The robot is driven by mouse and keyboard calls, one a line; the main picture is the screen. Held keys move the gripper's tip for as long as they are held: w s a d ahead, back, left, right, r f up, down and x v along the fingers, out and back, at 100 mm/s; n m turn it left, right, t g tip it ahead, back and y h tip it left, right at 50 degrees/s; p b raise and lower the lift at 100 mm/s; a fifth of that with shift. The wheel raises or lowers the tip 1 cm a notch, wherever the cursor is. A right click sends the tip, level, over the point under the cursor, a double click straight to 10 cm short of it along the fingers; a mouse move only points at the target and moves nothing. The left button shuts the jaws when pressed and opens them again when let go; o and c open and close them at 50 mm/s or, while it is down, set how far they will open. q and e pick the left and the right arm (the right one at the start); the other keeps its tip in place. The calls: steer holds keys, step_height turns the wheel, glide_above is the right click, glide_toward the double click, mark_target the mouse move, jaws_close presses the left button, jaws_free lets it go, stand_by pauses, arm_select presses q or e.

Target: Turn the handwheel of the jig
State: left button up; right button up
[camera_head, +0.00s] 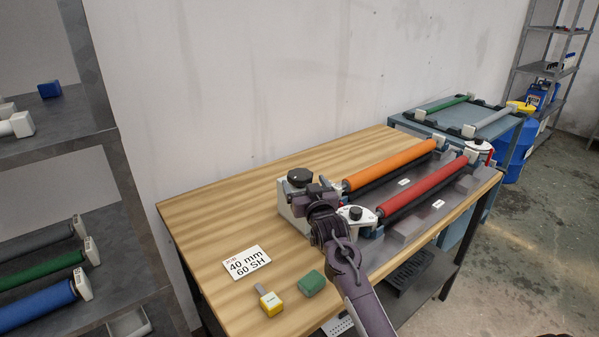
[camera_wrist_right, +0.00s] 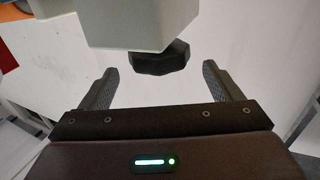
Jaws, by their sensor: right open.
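The jig (camera_head: 290,208) is a pale block at the left end of the rollers on the wooden table. Its black lobed handwheel (camera_head: 300,175) sits on top. My right gripper (camera_head: 316,190) is just right of the handwheel and partly hides the jig. In the right wrist view the dark handwheel (camera_wrist_right: 158,60) shows under the pale jig body (camera_wrist_right: 130,22). My right gripper (camera_wrist_right: 160,78) is open there, with its two fingers apart on either side below the handwheel, and nothing visible is held. My left gripper is not in view.
An orange roller (camera_head: 390,164) and a red roller (camera_head: 425,187) lie right of the jig. Shelves stand at left. The left tabletop is clear.

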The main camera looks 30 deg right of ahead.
mark_target(300, 173)
steer(key=x, duration=0.4)
steer(key=shift+w+d+f, duration=0.1)
steer(key=shift+w+f, duration=0.2)
steer(key=shift+w+d+r+p, duration=0.15)
steer(key=shift+w+p, duration=0.15)
steer(key=shift+w, duration=0.05)
steer(key=c, duration=1)
steer(key=shift+w+m+g+h, duration=0.15)
steer(key=shift+m+g+h, duration=0.45)
steer(key=shift+m+h, duration=0.5)
steer(key=shift+m+g+h+b, duration=0.7)
steer(key=shift+m+g+h, duration=0.45)
steer(key=shift+h, duration=0.75)
steer(key=o, duration=1)
